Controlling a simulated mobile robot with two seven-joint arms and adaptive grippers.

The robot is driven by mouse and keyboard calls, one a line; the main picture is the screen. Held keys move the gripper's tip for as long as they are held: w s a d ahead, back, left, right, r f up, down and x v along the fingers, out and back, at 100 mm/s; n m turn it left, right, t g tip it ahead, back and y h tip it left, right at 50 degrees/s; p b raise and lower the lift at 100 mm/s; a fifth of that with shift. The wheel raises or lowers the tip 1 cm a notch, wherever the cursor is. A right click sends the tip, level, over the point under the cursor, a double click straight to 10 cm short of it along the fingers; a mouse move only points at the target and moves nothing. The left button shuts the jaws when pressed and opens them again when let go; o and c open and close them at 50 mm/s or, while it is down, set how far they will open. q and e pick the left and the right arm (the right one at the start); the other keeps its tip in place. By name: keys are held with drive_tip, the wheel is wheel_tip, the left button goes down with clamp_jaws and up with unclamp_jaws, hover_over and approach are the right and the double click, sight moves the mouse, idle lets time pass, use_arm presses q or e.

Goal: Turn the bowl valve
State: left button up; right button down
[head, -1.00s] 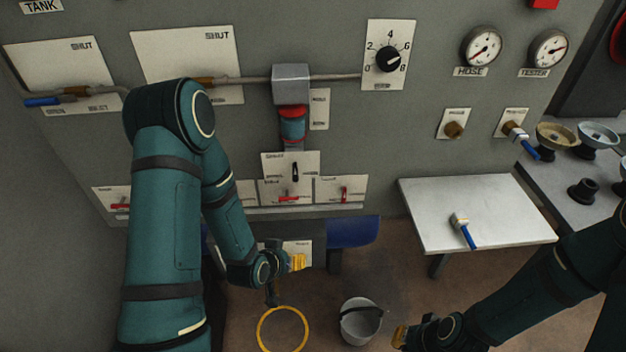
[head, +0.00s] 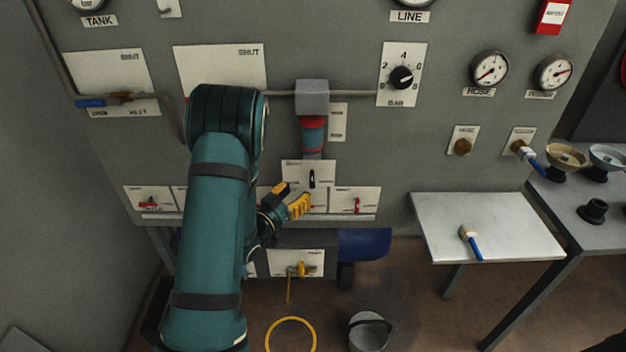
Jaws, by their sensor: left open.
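A filter with a grey head and a red and blue-green bowl (head: 313,133) hangs on the pipe at the panel's middle. Below it a white plate carries a small upright black lever (head: 311,178). Lower plates carry small red levers, one at the right (head: 357,205) and one at the left (head: 149,203). A yellow tap (head: 301,269) sits on a lower plate. The labels are too small to tell which is the bowl valve. My left gripper (head: 296,200) is open, its yellow fingers just below and left of the black lever, covering part of the lower plate. My right gripper is out of view.
A light side table (head: 510,222) holds a blue-handled tool (head: 470,242). A grey bucket (head: 369,332) and a yellow ring (head: 291,337) are on the floor. A blue-handled pipe valve (head: 105,101) and a dial knob (head: 401,77) are on the panel.

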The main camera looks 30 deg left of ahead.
sight(310, 180)
use_arm(q)
drive_tip(key=w, duration=0.8)
drive_tip(key=shift+d, duration=0.15)
clamp_jaws()
